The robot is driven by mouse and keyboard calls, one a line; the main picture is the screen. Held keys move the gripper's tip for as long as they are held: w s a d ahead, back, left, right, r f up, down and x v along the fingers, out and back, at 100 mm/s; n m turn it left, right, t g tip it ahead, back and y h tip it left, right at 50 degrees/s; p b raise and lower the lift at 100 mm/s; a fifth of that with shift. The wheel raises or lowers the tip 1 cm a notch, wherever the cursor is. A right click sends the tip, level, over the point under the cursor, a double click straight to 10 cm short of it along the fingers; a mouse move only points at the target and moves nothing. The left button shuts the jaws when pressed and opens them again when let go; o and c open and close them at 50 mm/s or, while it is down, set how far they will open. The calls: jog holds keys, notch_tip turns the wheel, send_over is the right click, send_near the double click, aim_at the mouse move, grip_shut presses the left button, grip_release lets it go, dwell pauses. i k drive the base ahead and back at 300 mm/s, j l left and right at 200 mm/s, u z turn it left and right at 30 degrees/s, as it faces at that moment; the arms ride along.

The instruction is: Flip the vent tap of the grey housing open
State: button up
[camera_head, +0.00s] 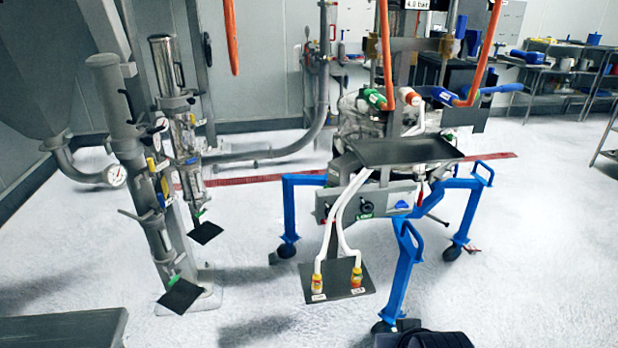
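A grey upright housing (110,95) stands at the left, a tall opaque cylinder leaning slightly in the picture. Small fittings sit along its lower part, among them a yellow one (151,164) and a blue one (161,199). Which of them is the vent tap, and how its lever lies, is too small to tell. A second, shiny metal and clear housing (163,62) stands just right of it, with similar small fittings. I see no gripper fingers. A dark shape at the bottom edge, right of centre, may be part of my arm.
A blue-legged wheeled stand (403,265) with a dark tray (405,151) and white hoses fills the centre right. A pipe with a round gauge (115,176) is left of the housings. Dark plates (206,233) hang low beside them. Pale floor between housings and stand is open.

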aim_at(149, 161)
jog(key=u, duration=1.35)
